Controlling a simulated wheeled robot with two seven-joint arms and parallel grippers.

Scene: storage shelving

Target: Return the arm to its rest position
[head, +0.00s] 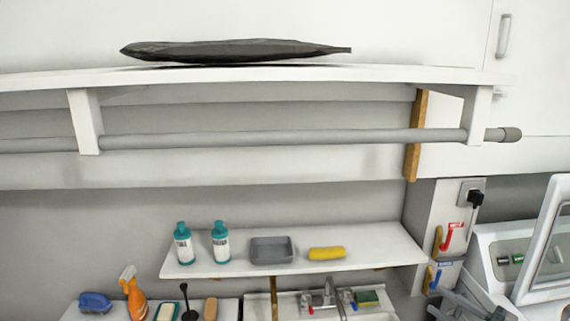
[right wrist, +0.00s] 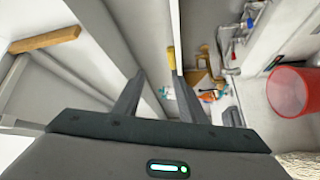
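My right gripper (head: 468,305) shows at the bottom right edge of the head view, partly cut off, in front of the white machine. In the right wrist view my right gripper (right wrist: 157,95) has its two dark fingers spread apart, with nothing held between them. My left gripper is not in view.
A dark flat bag (head: 235,50) lies on the upper white shelf (head: 390,73), above a grey rail (head: 270,140). The lower shelf (head: 375,252) holds two bottles, a grey tray (head: 271,250) and a yellow sponge (head: 327,253). A red bin (right wrist: 292,91) shows in the wrist view.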

